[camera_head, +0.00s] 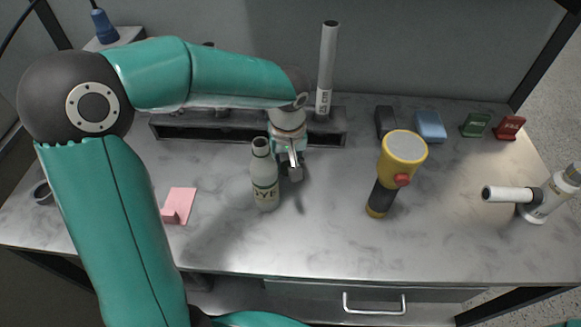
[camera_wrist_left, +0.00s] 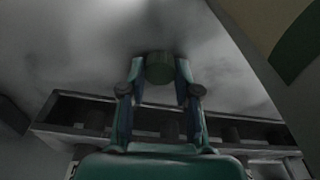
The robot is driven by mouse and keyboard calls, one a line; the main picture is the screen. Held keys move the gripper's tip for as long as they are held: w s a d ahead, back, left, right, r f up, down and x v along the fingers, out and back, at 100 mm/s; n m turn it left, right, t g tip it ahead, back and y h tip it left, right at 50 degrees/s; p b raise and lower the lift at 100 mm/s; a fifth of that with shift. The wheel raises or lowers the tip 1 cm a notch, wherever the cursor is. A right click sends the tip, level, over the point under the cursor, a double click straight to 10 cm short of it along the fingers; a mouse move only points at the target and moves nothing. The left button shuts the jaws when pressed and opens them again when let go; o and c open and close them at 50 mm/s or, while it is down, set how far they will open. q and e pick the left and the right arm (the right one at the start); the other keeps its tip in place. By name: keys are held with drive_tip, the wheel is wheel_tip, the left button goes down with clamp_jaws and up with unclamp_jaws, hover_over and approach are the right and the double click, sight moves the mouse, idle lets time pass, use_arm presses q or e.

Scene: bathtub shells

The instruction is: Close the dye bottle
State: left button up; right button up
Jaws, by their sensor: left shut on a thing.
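The dye bottle (camera_head: 265,180) stands upright on the marbled table, pale with "DYE" lettering. Its narrow neck shows a dark, open-looking mouth at the top. My left gripper (camera_head: 291,168) is just right of the bottle, pointing down and apart from the neck as far as I can tell. In the left wrist view its two fingers are shut on a small dark round cap (camera_wrist_left: 159,68). The cap is mostly hidden by the fingers in the head view. The bottle is not clearly seen in the wrist view. My right gripper is not in view.
A dark rack (camera_head: 215,130) with a tall white tube (camera_head: 327,70) stands behind. A yellow flashlight (camera_head: 403,150) stands to the right, and a white tap-like fitting (camera_head: 540,200) farther right. A pink piece (camera_head: 180,205) lies left. Small blocks, including a blue one (camera_head: 430,125), sit at the back right.

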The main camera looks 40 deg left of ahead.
sight(288, 165)
use_arm(q)
drive_tip(key=shift+r, duration=0.15)
wheel_tip(288, 165, up, 20)
drive_tip(key=p, duration=0.2)
idle(0.5)
drive_tip(key=shift+f, duration=0.2)
